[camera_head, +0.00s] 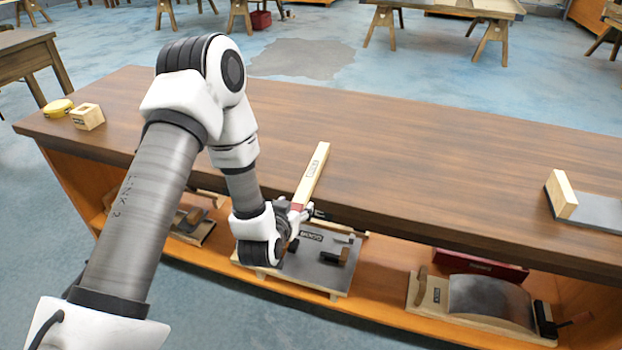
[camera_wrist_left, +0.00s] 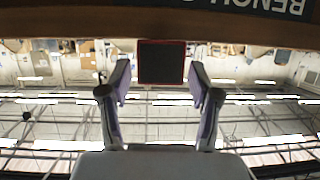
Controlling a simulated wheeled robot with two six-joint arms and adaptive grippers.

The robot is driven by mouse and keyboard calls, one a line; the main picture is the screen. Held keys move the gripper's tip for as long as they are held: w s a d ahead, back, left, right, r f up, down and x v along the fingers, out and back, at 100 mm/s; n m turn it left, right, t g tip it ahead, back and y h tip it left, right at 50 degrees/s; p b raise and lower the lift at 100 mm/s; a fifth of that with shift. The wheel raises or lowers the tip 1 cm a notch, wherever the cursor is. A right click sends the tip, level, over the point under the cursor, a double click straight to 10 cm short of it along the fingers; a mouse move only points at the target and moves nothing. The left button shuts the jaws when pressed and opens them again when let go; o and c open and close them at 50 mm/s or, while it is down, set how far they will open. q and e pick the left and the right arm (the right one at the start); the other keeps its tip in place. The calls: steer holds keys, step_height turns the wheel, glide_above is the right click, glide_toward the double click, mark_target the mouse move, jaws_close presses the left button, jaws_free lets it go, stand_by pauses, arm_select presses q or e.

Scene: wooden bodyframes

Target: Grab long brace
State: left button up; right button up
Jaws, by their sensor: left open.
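A long pale wooden brace (camera_head: 313,172) with a red section near its near end lies on the brown workbench, that end close to the front edge. My left gripper (camera_head: 299,213) is at this end, partly hidden by my own wrist in the head view. In the left wrist view, its two fingers (camera_wrist_left: 160,74) are open and spread to either side of the brace's dark, red-rimmed end face (camera_wrist_left: 161,62). Gaps show on both sides between fingers and brace. My right gripper is not in view.
The workbench (camera_head: 430,185) is clear to the right of the brace up to a wood-and-metal tool (camera_head: 562,194). A small wooden block (camera_head: 87,117) and a yellow item (camera_head: 59,108) sit at the left. The shelf below holds a board (camera_head: 318,262) and a curved metal piece (camera_head: 490,298).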

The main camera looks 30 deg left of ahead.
mark_target(298, 201)
arm_select(q)
steer(key=x, duration=0.3)
steer(key=shift+w+a, duration=0.1)
steer(key=shift+w, duration=0.05)
steer(key=shift+w+f, duration=0.1)
steer(key=shift+w, duration=0.2)
jaws_close()
